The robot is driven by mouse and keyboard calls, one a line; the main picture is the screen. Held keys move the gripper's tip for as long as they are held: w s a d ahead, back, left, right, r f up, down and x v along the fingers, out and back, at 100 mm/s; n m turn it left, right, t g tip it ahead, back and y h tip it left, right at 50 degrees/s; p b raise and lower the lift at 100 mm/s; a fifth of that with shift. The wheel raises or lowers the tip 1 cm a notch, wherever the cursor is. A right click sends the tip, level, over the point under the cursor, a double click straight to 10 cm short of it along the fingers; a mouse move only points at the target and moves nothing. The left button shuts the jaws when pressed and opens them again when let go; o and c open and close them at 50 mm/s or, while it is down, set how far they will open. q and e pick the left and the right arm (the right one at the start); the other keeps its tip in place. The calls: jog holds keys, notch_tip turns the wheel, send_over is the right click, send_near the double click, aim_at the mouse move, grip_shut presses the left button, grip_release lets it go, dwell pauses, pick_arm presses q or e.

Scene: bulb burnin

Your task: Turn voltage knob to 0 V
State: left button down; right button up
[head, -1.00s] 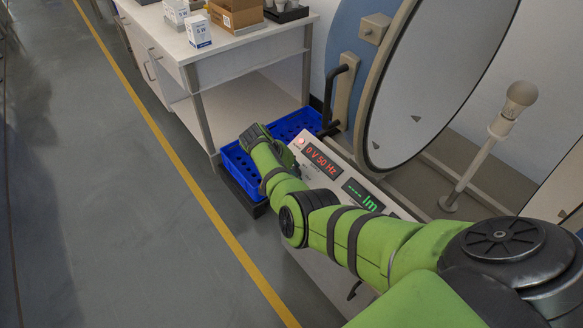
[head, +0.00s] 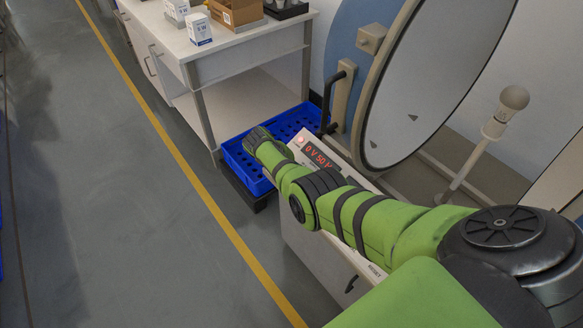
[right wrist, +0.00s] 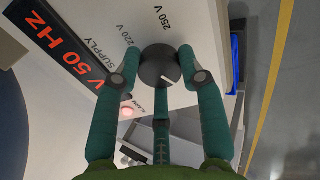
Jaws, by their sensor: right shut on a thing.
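The voltage knob (right wrist: 160,66) is a dark round knob on the pale panel in the right wrist view. A white mark shows near its lower edge. The labels 220 V and 250 V are printed above it; a 0 V label cannot be made out. My right gripper (right wrist: 160,62) has its teal fingers shut on the knob from both sides, with a third finger below. In the head view the red supply display (head: 319,158) reads 0 V 50, with its right end covered by my right arm. The knob is hidden there. My left gripper is not in view.
A blue crate (head: 232,158) stands beside the panel. A large round sphere half (head: 440,75) and a bulb on a post (head: 513,99) are at the right. A white bench (head: 262,40) with boxes stands behind. The floor at left is clear.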

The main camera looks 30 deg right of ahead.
dwell(0.5)
jog(key=o, duration=1.1)
jog(key=shift+o, duration=0.2)
jog(key=v, duration=1.2)
